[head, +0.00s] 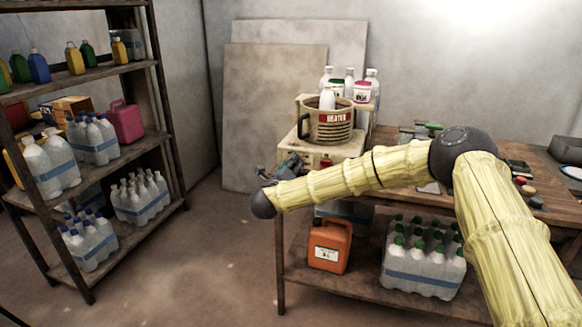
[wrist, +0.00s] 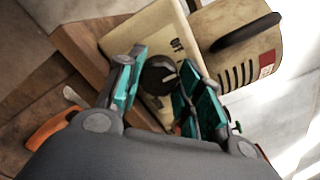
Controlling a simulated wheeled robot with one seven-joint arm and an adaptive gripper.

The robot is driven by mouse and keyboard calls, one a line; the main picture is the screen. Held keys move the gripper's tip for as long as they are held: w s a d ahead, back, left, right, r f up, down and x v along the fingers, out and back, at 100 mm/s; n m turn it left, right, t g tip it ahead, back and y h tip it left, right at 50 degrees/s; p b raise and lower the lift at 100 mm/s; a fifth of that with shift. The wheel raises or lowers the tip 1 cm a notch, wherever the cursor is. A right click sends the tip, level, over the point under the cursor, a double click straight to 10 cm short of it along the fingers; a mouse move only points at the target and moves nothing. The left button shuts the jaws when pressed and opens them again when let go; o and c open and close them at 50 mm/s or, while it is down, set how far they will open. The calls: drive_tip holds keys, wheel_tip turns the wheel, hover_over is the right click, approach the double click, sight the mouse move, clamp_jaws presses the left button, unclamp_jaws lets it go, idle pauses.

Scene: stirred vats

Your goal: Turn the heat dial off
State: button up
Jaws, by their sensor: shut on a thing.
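In the head view my gripper (head: 290,165) is at the front of the base, partly hidden by my arm. The dial's pointer setting cannot be read.
A white bottle (head: 327,98) stands in the vat, with more bottles (head: 350,80) behind. An orange jug (head: 329,246) and packed bottles (head: 423,262) sit on the table's lower shelf. A loaded shelf rack (head: 165,100) stands at left. The floor between is clear.

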idle(0.3)
drive_tip(key=o, duration=1)
drive_tip(key=shift+o, duration=0.2)
drive_tip(key=v, duration=1.2)
